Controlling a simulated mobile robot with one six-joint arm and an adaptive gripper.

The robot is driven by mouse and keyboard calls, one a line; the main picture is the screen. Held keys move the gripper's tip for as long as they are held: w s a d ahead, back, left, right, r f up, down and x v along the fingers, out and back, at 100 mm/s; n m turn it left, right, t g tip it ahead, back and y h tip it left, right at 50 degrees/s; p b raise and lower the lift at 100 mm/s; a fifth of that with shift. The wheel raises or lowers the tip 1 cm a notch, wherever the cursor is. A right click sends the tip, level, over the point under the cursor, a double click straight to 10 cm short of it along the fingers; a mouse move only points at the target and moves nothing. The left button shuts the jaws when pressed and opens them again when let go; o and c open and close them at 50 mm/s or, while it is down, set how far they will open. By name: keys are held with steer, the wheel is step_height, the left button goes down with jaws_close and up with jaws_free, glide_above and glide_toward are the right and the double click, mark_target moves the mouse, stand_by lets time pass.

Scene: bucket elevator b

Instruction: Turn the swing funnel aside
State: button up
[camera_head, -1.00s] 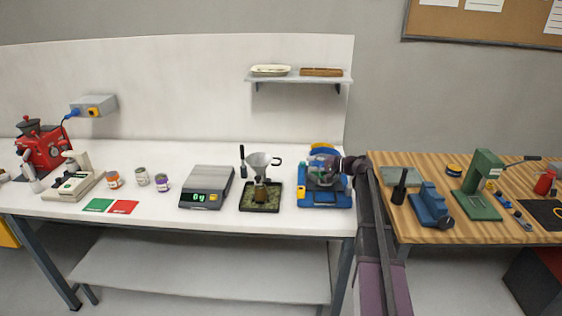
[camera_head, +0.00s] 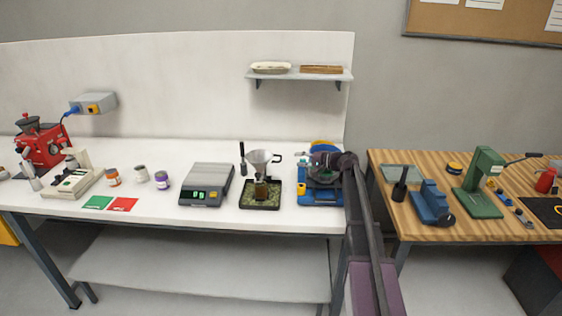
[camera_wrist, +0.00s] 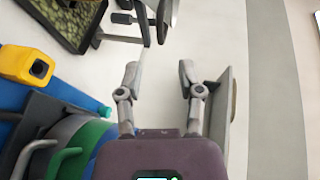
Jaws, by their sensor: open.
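The pale grey swing funnel (camera_head: 262,158) is on a stand over a dark tray (camera_head: 246,205) on the white bench, with a dark handle or arm to its right. In the wrist view a stand with dark parts and the tray's corner (camera_wrist: 52,32) show at the top left; the funnel itself is not clear there. My gripper (camera_head: 313,160) hovers above the blue machine, right of the funnel and apart from it. In the wrist view my gripper (camera_wrist: 159,76) is open, with bare bench between its fingers.
A scale (camera_head: 207,183) stands left of the tray. A wall shelf (camera_head: 300,76) is above.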

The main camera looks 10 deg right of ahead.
mark_target(281, 158)
steer(key=b+x, duration=0.1)
steer(key=x, duration=0.7)
steer(key=shift+w+a, duration=0.2)
steer(key=shift+a, duration=0.05)
jaws_close()
